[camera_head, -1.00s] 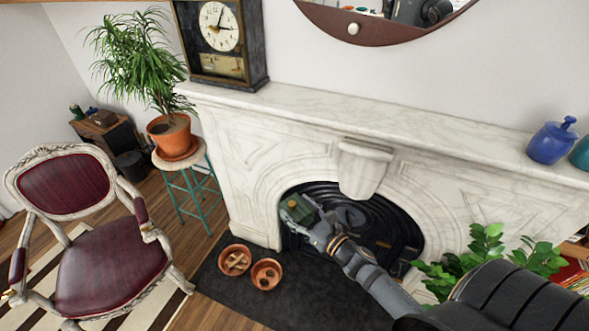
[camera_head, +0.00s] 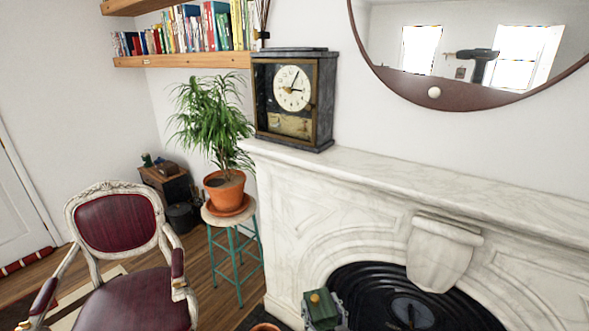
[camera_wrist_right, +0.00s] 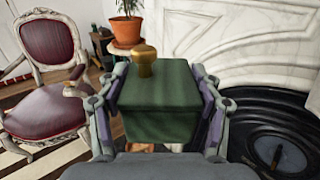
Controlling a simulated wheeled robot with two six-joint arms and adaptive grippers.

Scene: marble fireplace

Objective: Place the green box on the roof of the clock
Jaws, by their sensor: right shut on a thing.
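The green box (camera_head: 321,307) with a gold knob on its lid shows at the bottom of the head view, in front of the fireplace opening. My right gripper (camera_head: 330,318) is shut on it, mostly cut off by the lower edge. In the right wrist view the green box (camera_wrist_right: 163,92) sits between both fingers of the gripper (camera_wrist_right: 160,108), knob up. The clock (camera_head: 294,98), dark with a white dial, stands upright on the left end of the mantel, well above the box. Its flat roof (camera_head: 292,52) is visible and bare. My left gripper is not seen.
The white marble mantel (camera_head: 430,192) juts out above the box, with a carved bracket (camera_head: 442,252) below it. A potted plant (camera_head: 226,190) on a stool stands left of the fireplace. A bookshelf (camera_head: 185,60) hangs left of the clock, and a round mirror (camera_head: 440,105) right.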

